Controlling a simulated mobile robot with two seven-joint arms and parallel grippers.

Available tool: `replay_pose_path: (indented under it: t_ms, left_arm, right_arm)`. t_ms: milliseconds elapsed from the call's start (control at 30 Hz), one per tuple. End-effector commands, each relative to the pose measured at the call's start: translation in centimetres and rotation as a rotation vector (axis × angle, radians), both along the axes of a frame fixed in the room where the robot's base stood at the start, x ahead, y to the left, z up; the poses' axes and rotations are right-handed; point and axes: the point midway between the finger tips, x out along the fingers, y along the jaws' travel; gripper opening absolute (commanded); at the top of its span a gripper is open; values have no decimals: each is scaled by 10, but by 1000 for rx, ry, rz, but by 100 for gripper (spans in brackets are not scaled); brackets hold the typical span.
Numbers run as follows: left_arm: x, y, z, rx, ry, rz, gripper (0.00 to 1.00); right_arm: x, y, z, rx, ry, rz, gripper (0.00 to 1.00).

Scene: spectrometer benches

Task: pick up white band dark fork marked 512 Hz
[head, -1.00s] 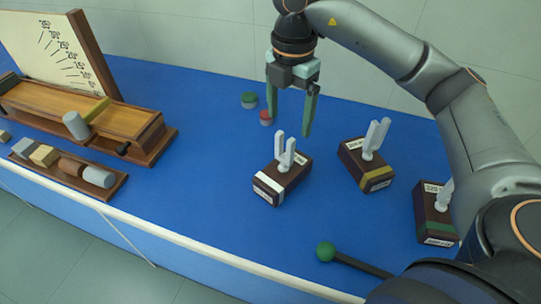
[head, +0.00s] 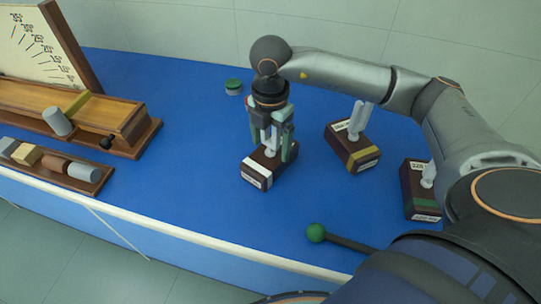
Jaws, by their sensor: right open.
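The white-banded fork block (head: 256,172) is a dark brown box with a white band at its front end, standing on the blue bench. Its pale two-pronged fork (head: 267,141) stands upright on top, partly hidden by my right gripper. My right gripper (head: 277,155) points down over this block, its green fingers open on either side of the fork. I cannot tell whether the fingers touch the fork. The frequency marking is too small to read. My left gripper is not in view.
A yellow-banded fork block (head: 362,161) stands to the right, and a green-banded one (head: 424,204) is beyond it near my arm. A green-headed mallet (head: 316,233) lies near the front. A green-topped disc (head: 233,86) is behind.

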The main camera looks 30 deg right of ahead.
Motion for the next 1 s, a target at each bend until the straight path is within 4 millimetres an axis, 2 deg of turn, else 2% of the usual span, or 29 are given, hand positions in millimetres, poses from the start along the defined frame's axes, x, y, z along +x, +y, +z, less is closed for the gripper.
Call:
replay_pose_path:
  t_ms: [233,1000]
  left_arm:
    - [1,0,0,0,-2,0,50]
    - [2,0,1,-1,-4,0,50]
  right_arm:
    - [0,0,-2,0,-1,0,88]
    - [0,0,-1,0,-1,0,1]
